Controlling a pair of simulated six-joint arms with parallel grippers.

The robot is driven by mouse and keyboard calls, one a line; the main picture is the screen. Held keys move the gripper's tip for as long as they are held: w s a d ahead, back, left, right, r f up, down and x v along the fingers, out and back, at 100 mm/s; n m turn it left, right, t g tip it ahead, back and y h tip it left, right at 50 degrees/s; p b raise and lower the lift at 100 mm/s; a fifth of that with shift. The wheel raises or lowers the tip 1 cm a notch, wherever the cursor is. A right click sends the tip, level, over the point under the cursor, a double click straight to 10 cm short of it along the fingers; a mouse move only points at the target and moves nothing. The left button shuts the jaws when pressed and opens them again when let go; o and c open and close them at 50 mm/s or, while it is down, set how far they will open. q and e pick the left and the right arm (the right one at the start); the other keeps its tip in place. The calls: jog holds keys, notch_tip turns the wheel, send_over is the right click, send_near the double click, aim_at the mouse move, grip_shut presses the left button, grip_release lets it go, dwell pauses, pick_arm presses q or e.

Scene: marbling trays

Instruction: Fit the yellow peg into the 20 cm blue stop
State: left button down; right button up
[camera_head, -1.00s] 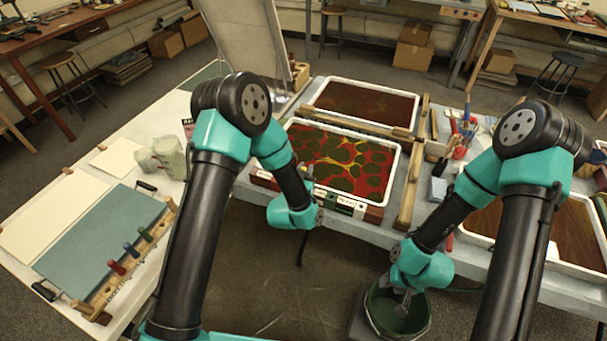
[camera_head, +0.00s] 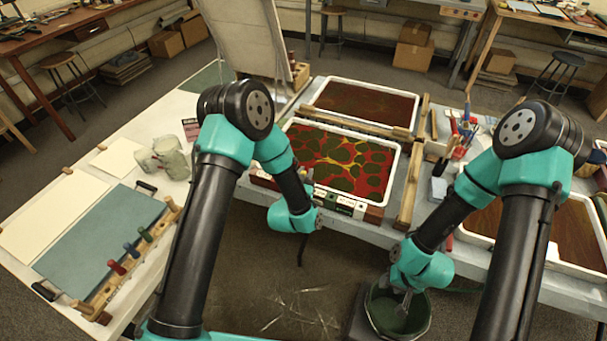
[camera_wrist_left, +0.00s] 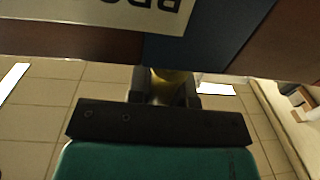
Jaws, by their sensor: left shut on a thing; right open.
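The yellow peg (camera_wrist_left: 172,75) shows as a small yellow piece between the fingers of my left gripper (camera_wrist_left: 165,90), which is shut on it. The peg's far end is hidden at the lower edge of a blue section (camera_wrist_left: 195,45) of the rail in front; I cannot tell whether it is inside a hole. In the head view my left gripper (camera_head: 319,212) is at the front rail (camera_head: 345,205) of the red marbled tray, its fingers and the peg mostly hidden. My right gripper (camera_head: 404,297) is open and hangs at the green bucket.
A white label (camera_wrist_left: 110,12) with upside-down letters is beside the blue section. The marbled tray (camera_head: 392,178) stands behind the rail. Red, blue and green pegs (camera_head: 117,267) stand in a wooden rack at left. The green bucket (camera_head: 378,315) is below my right gripper.

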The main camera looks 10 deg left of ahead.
pick_arm(q)
jog(key=shift+f, duration=0.7)
jog(key=c, duration=0.9)
grip_release()
jog(key=shift+c, duration=0.2)
